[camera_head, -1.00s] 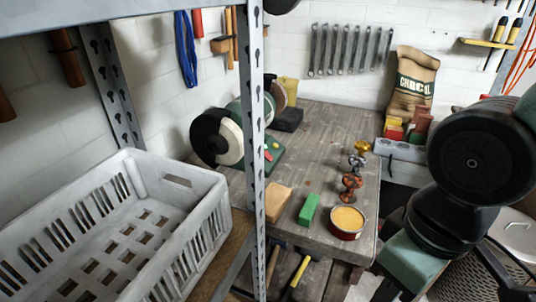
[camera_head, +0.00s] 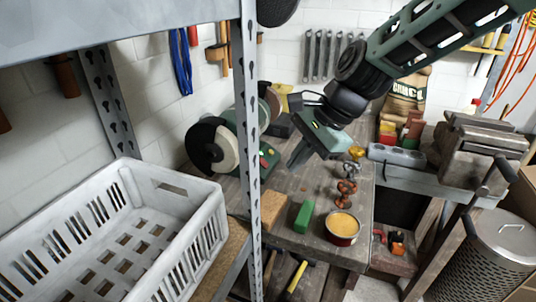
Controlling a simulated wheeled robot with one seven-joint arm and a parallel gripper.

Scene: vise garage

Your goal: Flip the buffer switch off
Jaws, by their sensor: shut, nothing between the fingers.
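The buffer (camera_head: 213,146), with a white wheel and dark round guard, stands at the back left of the wooden workbench. Its green base (camera_head: 268,163) shows small red and yellow-green controls just right of the metal shelf post; the switch's position is too small to tell. My gripper (camera_head: 292,164) is shut and empty, pointing down and left over the bench, just right of the buffer's base in the picture. I cannot tell whether it touches anything. The post hides part of the buffer.
The upright shelf post (camera_head: 249,120) stands in front of the bench. A white crate (camera_head: 215,215) fills the lower left. A green block (camera_head: 304,216), a tan block (camera_head: 273,211) and an orange-filled tin (camera_head: 342,228) sit at the bench front. A vise (camera_head: 480,150) stands right.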

